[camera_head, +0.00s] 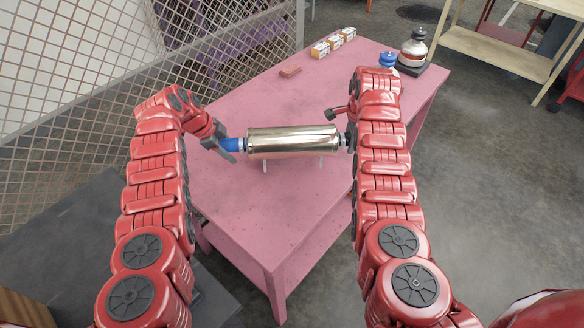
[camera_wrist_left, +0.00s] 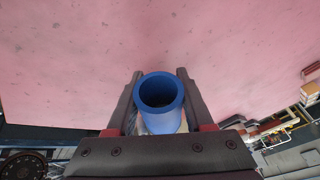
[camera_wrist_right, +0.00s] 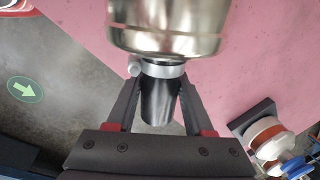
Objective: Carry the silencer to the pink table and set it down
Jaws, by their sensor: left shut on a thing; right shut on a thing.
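The silencer (camera_head: 292,141) is a shiny metal cylinder with a blue pipe end on its left and a dark pipe end on its right. It lies level over the pink table (camera_head: 264,208); I cannot tell whether it touches the top. My left gripper (camera_head: 232,145) is shut on the blue end, which shows as an open tube (camera_wrist_left: 160,92) in the left wrist view. My right gripper (camera_head: 347,140) is shut on the dark end (camera_wrist_right: 160,101), just beyond a clamp ring (camera_wrist_right: 158,70) in the right wrist view. The silencer body hides part of the tabletop.
Small orange-and-white boxes (camera_head: 333,42) and a reddish block (camera_head: 290,71) sit at the table's far side. A mesh fence (camera_head: 150,70) runs along the left. The table's near part is clear.

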